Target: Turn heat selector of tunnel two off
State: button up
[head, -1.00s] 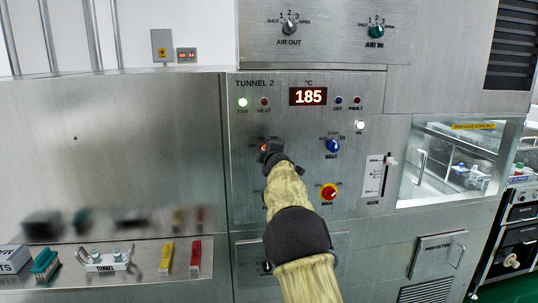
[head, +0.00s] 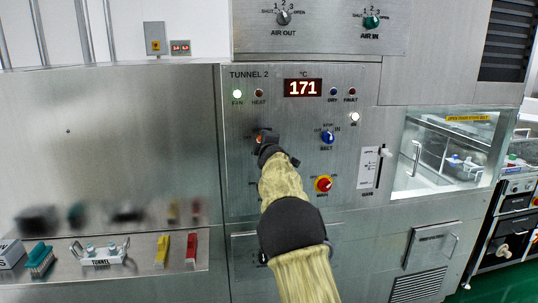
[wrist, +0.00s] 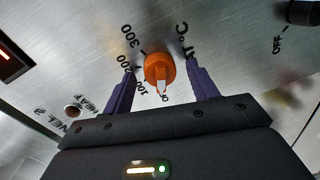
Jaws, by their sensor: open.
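My gripper (wrist: 160,85) is open, with one purple finger on each side of the knob and a visible gap to each. In the head view my gripper (head: 268,140) is in front of the panel and hides most of the selector. The display (head: 303,88) reads 171. The HEAT lamp (head: 259,93) looks dull; the FAN lamp (head: 237,94) is lit.
The blue BELT knob (head: 327,137) and the red knob on yellow (head: 323,184) are right of my gripper. The gate lever (head: 385,153) is further right.

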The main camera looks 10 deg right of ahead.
jog(key=s+r+b, duration=0.1)
jog(key=s+b, duration=0.6)
jog(key=s, duration=0.9)
jog(key=shift+s+b, duration=0.3)
jog(key=shift+s, duration=0.05)
jog(key=s+d+f+m+g, duration=0.1)
jog(key=s+f+m+g, duration=0.15)
jog(key=f, duration=0.35)
jog(key=s+d+f+m+g+h, duration=0.1)
jog(key=s+f+m+g, duration=0.2)
jog(key=f, duration=0.4)
jog(key=s+d+f+m+g, duration=0.1)
jog(key=s+d+f+m, duration=0.15)
jog(key=s+f, duration=0.3)
jog(key=s+a+f+m+g+y, duration=0.15)
jog(key=s+f+m+g, duration=0.25)
jog(key=s+f, duration=0.65)
jog(key=s+a+f+m+g+h, duration=0.1)
jog(key=s+a+f+m+g, duration=0.45)
jog(key=s, duration=0.85)
notch_tip(320, 180, up, 16)
jog(key=w+d+n+t+p, duration=0.1)
jog(key=d+p, duration=0.1)
jog(key=p, duration=1.5)
jog(key=shift+d+p, duration=0.3)
jog(key=shift+d, duration=0.1)
